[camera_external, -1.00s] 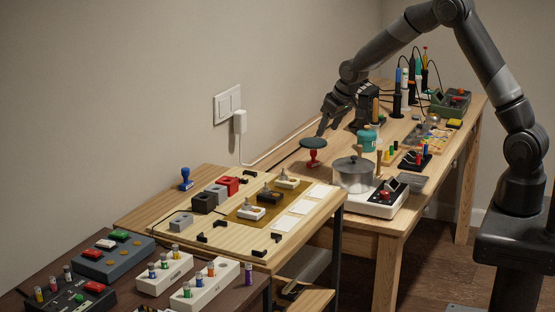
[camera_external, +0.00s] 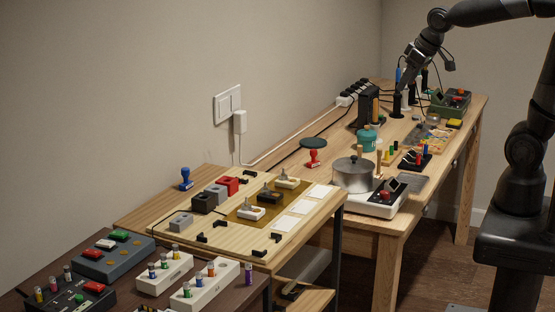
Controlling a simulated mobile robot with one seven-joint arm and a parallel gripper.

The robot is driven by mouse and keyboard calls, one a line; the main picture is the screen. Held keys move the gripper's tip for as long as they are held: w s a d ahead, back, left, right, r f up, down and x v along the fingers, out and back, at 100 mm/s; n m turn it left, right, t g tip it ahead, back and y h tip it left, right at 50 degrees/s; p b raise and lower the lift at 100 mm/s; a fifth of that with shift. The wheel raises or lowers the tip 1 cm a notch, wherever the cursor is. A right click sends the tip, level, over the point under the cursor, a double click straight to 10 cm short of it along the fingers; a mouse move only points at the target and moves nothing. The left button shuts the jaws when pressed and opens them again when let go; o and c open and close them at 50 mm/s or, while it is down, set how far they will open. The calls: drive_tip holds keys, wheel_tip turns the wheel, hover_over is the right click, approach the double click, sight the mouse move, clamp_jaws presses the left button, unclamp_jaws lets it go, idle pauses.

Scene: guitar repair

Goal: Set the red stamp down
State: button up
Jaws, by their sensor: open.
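The red stamp (camera_external: 313,159) stands upright on the wooden workbench (camera_external: 283,157), left of the metal pot and just in front of a dark round pad (camera_external: 313,143). Nothing holds it. My gripper (camera_external: 408,76) is open and empty, well to the right of and behind the stamp. It is above the back part of the bench, in front of the upright pens and tools there. Its fingertips are small and partly lost against the dark tools.
A metal pot (camera_external: 353,176) stands on a white base with a red knob (camera_external: 384,194). A teal jar (camera_external: 367,139) is behind it. Several upright tools and a green device (camera_external: 450,104) crowd the back. A blue stamp (camera_external: 185,179) stands on the nearer table.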

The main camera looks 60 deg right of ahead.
drive_tip(key=s+a, duration=0.2)
drive_tip(key=s, duration=1)
drive_tip(key=shift+s+f+n, duration=0.2)
drive_tip(key=shift+s+n, duration=0.15)
drive_tip(key=shift+n, duration=0.05)
